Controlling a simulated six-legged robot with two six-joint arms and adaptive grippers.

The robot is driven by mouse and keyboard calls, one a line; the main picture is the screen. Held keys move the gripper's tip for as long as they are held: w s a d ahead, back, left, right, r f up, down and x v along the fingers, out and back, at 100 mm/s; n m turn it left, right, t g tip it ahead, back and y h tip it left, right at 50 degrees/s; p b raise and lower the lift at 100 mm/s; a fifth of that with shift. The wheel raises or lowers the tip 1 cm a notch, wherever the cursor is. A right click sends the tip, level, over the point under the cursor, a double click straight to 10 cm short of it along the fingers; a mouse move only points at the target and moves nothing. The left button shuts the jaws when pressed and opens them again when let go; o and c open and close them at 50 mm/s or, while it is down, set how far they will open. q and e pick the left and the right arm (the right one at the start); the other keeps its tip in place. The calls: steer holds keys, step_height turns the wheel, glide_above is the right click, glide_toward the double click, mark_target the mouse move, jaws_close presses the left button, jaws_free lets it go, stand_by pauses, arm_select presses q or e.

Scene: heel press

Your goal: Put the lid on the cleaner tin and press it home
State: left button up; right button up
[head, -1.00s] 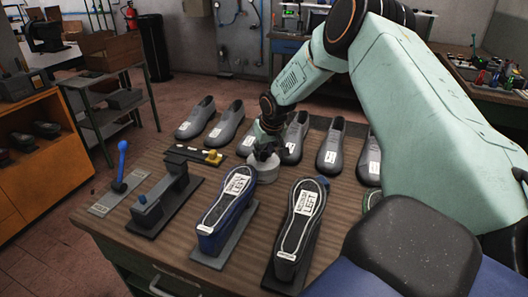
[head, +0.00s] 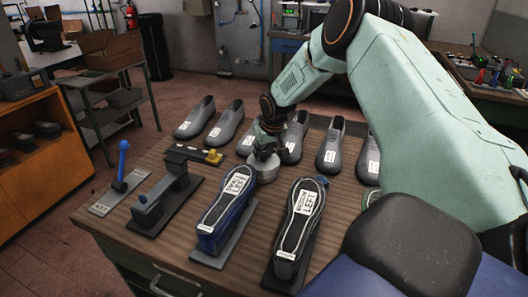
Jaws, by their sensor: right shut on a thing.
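My right gripper (head: 266,151) points down at the middle of the bench. It is shut on the lid, which is mostly hidden by the fingers. A short, round, pale grey tin (head: 264,173) is directly below the fingertips. The lid and the tin's rim run together at this size, so I cannot tell whether the lid is seated or level. My left gripper is not in view.
Several grey shoes (head: 228,121) stand along the bench's back. Blue (head: 237,187) and black (head: 299,226) shoes sit sole up in front. A black stand (head: 166,196) and blue-handled tool (head: 121,178) are left. Bare wood (head: 135,239) shows at front left.

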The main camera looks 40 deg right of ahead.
steer(key=shift+f+b, duration=0.3)
steer(key=shift+f, duration=0.35)
steer(key=shift+f, duration=0.1)
stand_by(1.2)
steer(key=o, duration=0.9)
steer(key=o, duration=0.3)
steer(key=shift+o, duration=1.1)
steer(key=shift+p, duration=0.3)
